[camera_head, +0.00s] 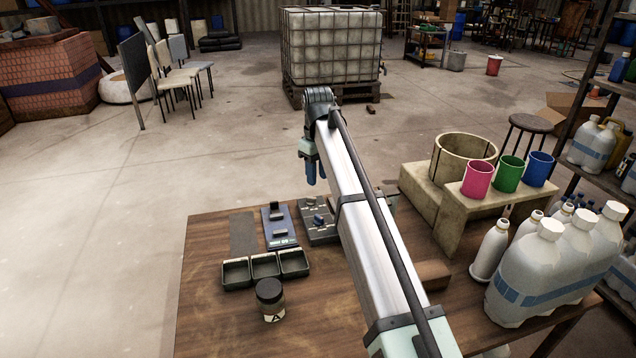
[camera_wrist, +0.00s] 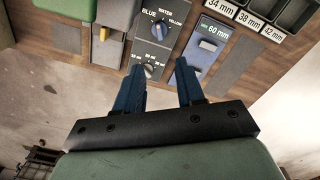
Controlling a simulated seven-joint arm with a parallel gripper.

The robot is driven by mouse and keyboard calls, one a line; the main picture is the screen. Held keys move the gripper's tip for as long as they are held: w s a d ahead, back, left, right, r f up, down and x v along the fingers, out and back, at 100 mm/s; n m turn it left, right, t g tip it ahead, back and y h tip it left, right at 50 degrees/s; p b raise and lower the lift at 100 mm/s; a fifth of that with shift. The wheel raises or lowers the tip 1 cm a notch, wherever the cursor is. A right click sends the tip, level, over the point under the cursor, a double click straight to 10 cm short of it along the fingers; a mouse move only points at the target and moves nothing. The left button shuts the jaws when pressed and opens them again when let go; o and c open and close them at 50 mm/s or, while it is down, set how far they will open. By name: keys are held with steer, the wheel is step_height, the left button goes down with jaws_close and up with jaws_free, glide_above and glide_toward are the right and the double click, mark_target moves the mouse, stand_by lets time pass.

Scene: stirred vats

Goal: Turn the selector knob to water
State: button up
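The selector knob (camera_wrist: 160,31) is a dark round knob on a grey panel, with the labels BLUE, WATER and YELLOW around it. Which label it points at is too small to tell. A second dark knob (camera_wrist: 148,71) with ml labels sits below it in the wrist view. The grey panel (camera_head: 330,234) lies on the table in the head view, partly hidden by my arm. My gripper (camera_wrist: 159,64) is open and empty, with its blue fingers spread. In the head view my gripper (camera_head: 311,172) hangs at the table's far edge, apart from the selector knob.
A blue-grey device (camera_head: 280,226) reading 60 mm stands left of the panel. Black trays (camera_head: 265,266) and a dark-lidded jar (camera_head: 270,300) sit nearer. Pink, green and blue cups (camera_head: 508,174) stand on a stand at right. White bottles (camera_head: 540,272) fill the right side.

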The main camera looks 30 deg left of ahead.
mark_target(317, 215)
steer(key=f, duration=1.3)
steer(key=shift+a+f, duration=0.2)
steer(key=shift+f, duration=0.2)
steer(key=shift+c, duration=0.4)
jaws_close()
